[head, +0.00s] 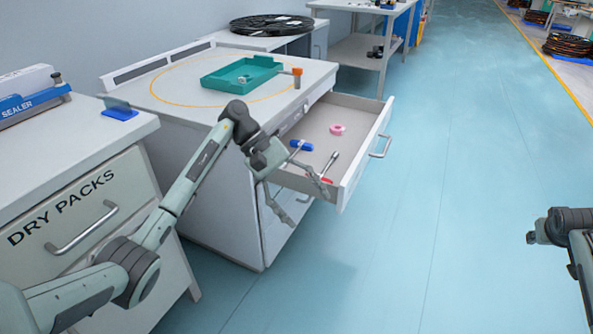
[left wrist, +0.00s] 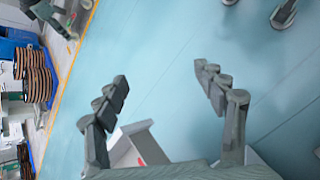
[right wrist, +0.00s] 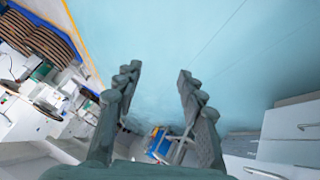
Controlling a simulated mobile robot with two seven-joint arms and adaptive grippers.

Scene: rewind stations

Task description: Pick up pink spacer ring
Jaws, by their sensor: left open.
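The pink spacer ring (head: 338,129) lies on the floor of the open drawer (head: 363,148), toward its back. My left gripper (head: 308,205) is open and empty at the drawer's near front corner, apart from the ring. In the left wrist view my left gripper (left wrist: 162,78) has its fingers wide apart over blue floor, with a drawer corner low between them; the ring does not show there. My right gripper (right wrist: 158,72) has its fingers apart with nothing between them, far from the drawer. The ring does not show in the right wrist view.
The drawer also holds a blue-handled tool (head: 301,145) and a metal tool with a red end (head: 330,164). A teal tray (head: 226,79) and an orange-brown item (head: 297,77) sit on the countertop above. The drawer front (head: 370,150) stands up as a wall.

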